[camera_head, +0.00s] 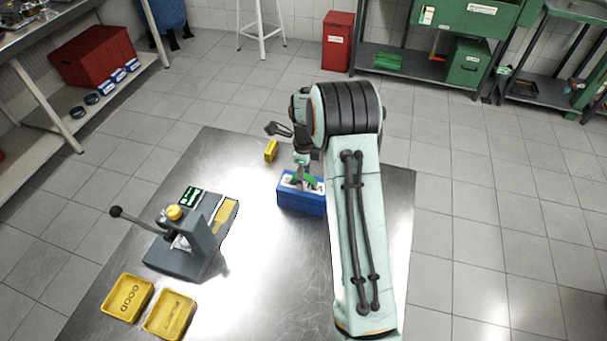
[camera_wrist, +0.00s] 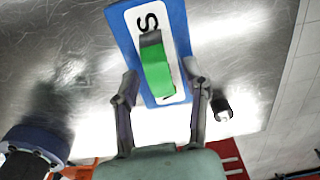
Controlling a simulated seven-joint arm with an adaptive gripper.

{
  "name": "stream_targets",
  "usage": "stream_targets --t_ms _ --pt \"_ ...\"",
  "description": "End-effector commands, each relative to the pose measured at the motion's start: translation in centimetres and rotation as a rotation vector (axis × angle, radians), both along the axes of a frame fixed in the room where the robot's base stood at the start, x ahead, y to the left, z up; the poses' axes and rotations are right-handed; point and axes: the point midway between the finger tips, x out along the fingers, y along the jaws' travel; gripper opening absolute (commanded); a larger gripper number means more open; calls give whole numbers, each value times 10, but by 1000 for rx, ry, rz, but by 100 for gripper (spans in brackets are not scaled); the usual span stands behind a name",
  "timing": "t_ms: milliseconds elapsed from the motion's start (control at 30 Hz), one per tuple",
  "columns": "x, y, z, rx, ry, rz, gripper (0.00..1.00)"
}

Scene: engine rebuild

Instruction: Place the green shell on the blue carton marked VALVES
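The blue carton (camera_head: 302,203) stands on the metal table beneath my gripper. In the wrist view, the blue carton (camera_wrist: 121,33) has a white label with a black letter S showing; the other letters are covered. The green shell (camera_wrist: 156,68) lies over the label, seemingly resting on the carton's top, and it also shows in the head view (camera_head: 311,181). My gripper (camera_wrist: 161,80) is open, with one finger on each side of the shell and visible gaps between. In the head view, my gripper (camera_head: 300,179) is just above the carton, partly hidden by my arm.
A grey lever press (camera_head: 185,245) stands left of the carton. Yellow trays, one marked GOOD (camera_head: 127,297), lie at the front left. A small yellow block (camera_head: 271,151) stands behind the carton. The table between press and carton is clear.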

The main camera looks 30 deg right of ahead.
Motion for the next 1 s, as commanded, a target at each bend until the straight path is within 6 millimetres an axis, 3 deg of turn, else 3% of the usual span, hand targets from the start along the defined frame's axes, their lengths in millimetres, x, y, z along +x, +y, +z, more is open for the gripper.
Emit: stream_targets --t_ms 333,700,833,1000 --pt "1 0 11 -1 -4 0 46" --pt "1 0 92 -1 -4 -1 46" --pt "0 0 112 -1 -3 1 46" --pt "0 0 123 -1 -1 0 46"
